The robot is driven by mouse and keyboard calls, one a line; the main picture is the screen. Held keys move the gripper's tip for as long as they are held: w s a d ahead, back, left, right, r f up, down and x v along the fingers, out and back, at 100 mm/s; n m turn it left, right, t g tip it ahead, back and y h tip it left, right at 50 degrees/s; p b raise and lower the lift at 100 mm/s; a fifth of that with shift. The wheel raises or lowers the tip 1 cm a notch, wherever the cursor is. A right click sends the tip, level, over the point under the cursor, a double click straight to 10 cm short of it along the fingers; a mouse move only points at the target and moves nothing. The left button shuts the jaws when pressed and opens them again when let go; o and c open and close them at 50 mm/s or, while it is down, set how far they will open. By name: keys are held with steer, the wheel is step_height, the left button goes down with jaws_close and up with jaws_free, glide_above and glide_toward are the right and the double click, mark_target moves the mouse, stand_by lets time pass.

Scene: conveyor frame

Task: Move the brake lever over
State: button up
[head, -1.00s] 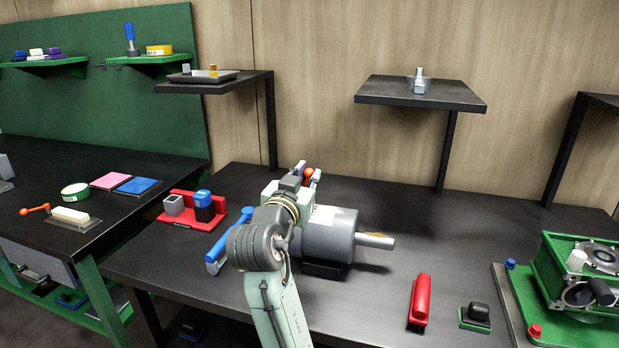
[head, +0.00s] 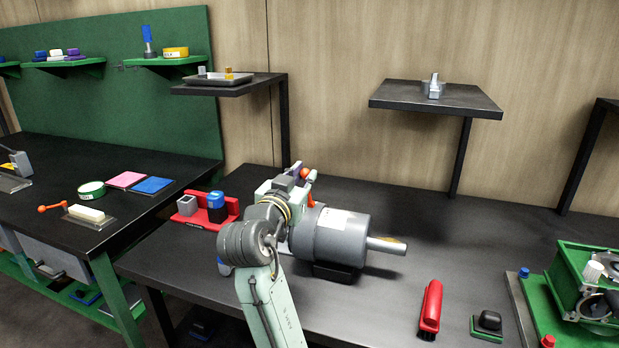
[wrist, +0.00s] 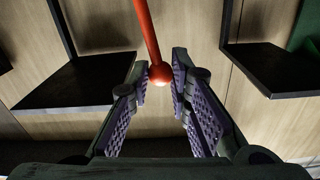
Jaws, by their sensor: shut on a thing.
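The brake lever (wrist: 147,28) is an orange-red rod with a ball knob. In the wrist view it comes down from the top, and its knob (wrist: 160,73) sits between the fingertips of my gripper (wrist: 160,75). In the head view, my gripper (head: 304,176) is at the left end of the grey motor (head: 343,235), shut on the lever's knob. Part of the orange lever (head: 309,199) shows beside the gripper. My arm hides the lever's base and the motor's left end.
A red holder (head: 185,218) with a blue-capped item stands left of my arm. A red brush (head: 430,308), a black stamp-like block (head: 487,322) and a green machine (head: 565,290) are at right. Shelves (head: 436,99) hang behind. The bench behind the motor's right side is clear.

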steer(key=shift+a, duration=0.15)
steer(key=shift+c, duration=0.2)
steer(key=shift+w+a, duration=0.1)
steer(key=shift+a, duration=0.15)
steer(key=o, duration=0.9)
steer(key=shift+o, duration=0.2)
